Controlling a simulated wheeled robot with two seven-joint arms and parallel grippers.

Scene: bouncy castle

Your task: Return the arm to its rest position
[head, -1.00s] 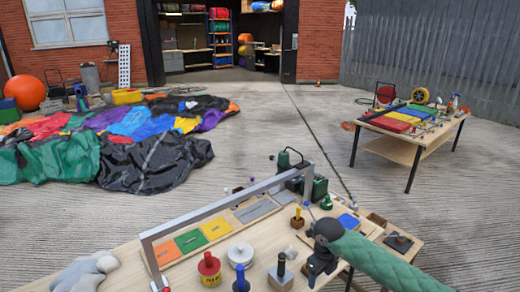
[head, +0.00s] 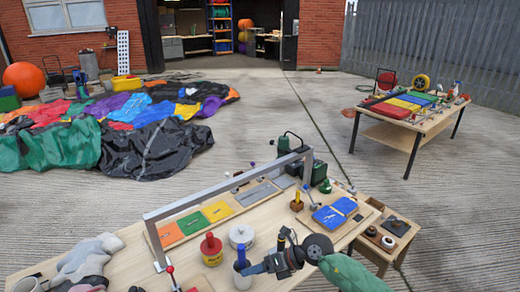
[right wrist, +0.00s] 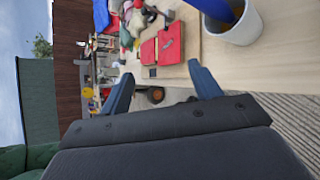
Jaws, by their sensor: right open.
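My right arm, in a green sleeve, comes in from the lower right of the head view. Its black wrist and blue-fingered gripper (head: 258,267) hang over the near edge of the workbench (head: 130,262), pointing left. The fingers (right wrist: 160,88) stand apart in the right wrist view, with nothing held between them. A pot with a blue item (right wrist: 237,22) also shows at the top right of the wrist view. My left gripper is not in view.
A grey metal frame (head: 225,187) spans the bench behind the gripper. A red-topped tin (head: 211,250), a white pot (head: 242,236), blue pads (head: 328,217) and grey gloves (head: 86,258) lie around.

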